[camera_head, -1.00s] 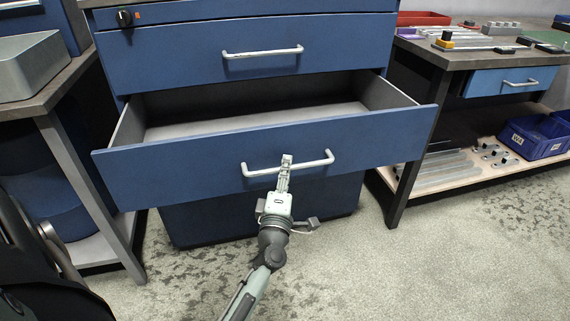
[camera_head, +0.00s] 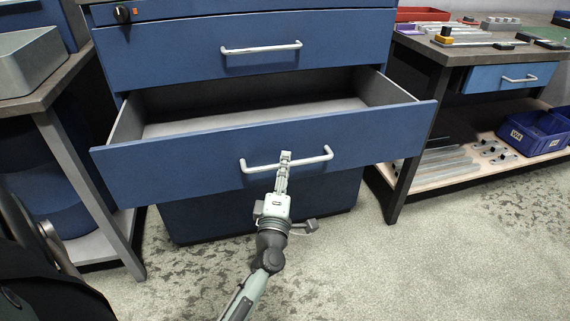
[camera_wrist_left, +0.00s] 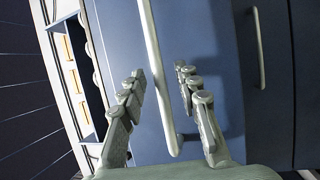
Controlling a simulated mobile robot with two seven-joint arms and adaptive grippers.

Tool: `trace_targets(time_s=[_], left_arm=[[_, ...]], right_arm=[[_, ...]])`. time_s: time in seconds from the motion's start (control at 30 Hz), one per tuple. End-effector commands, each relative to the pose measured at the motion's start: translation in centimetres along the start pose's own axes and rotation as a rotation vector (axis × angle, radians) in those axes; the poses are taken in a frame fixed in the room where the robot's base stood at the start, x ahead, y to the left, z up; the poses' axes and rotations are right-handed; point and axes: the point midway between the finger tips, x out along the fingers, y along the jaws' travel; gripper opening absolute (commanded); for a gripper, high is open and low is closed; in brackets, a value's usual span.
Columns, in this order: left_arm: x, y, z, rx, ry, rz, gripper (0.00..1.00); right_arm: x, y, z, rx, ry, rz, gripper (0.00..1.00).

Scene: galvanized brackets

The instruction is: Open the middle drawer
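The middle drawer (camera_head: 350,138) of the blue cabinet stands pulled well out, its grey inside showing and looking empty. Its light bar handle (camera_head: 258,168) runs across the front. My left gripper (camera_head: 285,156) is at the middle of this handle. In the left wrist view the handle bar (camera_wrist_left: 159,70) passes between the two fingers of the left gripper (camera_wrist_left: 160,72), with gaps seen on both sides, so the fingers look open around it. My right gripper is not in view.
The closed drawer above (camera_head: 180,50) has its own handle. A workbench with a small blue drawer (camera_head: 482,79) and blue bins (camera_head: 535,134) stands at the right. Another bench carrying a grey box (camera_head: 25,65) is at the left. The floor in front is clear.

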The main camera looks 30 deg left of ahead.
Motion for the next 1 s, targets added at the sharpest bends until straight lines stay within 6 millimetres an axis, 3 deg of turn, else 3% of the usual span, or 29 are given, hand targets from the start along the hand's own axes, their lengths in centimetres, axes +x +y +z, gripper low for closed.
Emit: trace_targets(time_s=[0.3, 0.5, 1.0], left_arm=[[-6.9, -0.1, 0.0, 0.000, -0.002, -0.005, 0.33], [-9.8, -0.1, 0.0, -0.001, -0.001, -0.004, 0.33], [-10.7, 0.0, 0.0, -0.001, 0.000, -0.001, 0.33]], right_arm=[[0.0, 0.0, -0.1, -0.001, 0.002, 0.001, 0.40], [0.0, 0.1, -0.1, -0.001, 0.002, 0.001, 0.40], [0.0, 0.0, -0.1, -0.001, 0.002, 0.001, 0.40]])
